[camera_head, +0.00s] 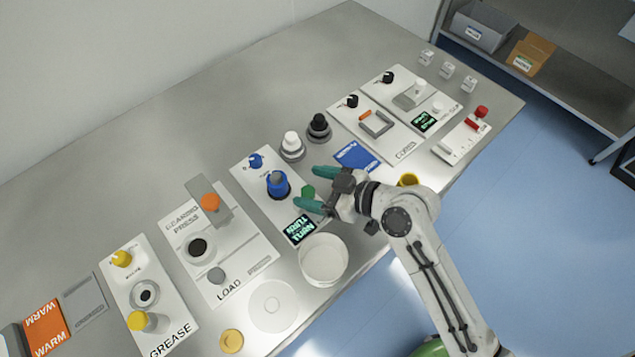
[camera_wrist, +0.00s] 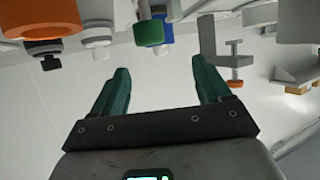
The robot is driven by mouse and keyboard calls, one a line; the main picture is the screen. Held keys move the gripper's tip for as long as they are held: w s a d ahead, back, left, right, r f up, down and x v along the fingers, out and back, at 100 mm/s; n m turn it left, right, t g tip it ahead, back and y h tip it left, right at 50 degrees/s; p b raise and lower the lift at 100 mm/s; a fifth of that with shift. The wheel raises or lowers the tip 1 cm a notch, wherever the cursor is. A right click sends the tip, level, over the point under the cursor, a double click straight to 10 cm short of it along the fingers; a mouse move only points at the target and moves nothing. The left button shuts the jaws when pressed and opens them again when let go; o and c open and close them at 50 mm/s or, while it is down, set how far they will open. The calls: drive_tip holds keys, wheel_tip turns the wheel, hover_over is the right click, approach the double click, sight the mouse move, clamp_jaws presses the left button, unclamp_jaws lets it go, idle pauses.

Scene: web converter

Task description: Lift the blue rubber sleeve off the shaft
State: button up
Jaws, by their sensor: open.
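The blue rubber sleeve (camera_head: 278,184) stands upright on a white panel, with a dark base showing around its foot. The shaft inside it is hidden. My gripper (camera_head: 314,187) is open and empty, to the right of the sleeve, its green fingers pointing towards it and apart from it. A green knob (camera_head: 308,192) lies between the fingertips and the sleeve. In the wrist view, which looks upside down, my gripper (camera_wrist: 160,72) is open with nothing between its fingers. The green knob (camera_wrist: 148,32) hangs in front and partly hides a blue part (camera_wrist: 166,32), likely the sleeve.
A small blue knob (camera_head: 256,160) and a lit display (camera_head: 302,230) share the panel. White and black knobs (camera_head: 292,145) stand behind. A white bowl (camera_head: 323,260) is at the front, the bearing press (camera_head: 210,203) at left. The table's back left is clear.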

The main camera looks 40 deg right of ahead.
sight(282, 180)
drive_tip(key=p+x, duration=0.1)
drive_tip(key=x, duration=0.8)
drive_tip(key=shift+c, duration=0.4)
drive_tip(key=c, duration=1.3)
drive_tip(key=shift+r+p, duration=2.1)
drive_tip(key=shift+r, duration=0.4)
drive_tip(key=shift+r+p, duration=1.05)
drive_tip(key=shift+r, duration=0.4)
drive_tip(key=shift+r+p, duration=0.9)
drive_tip(key=shift+r, duration=1)
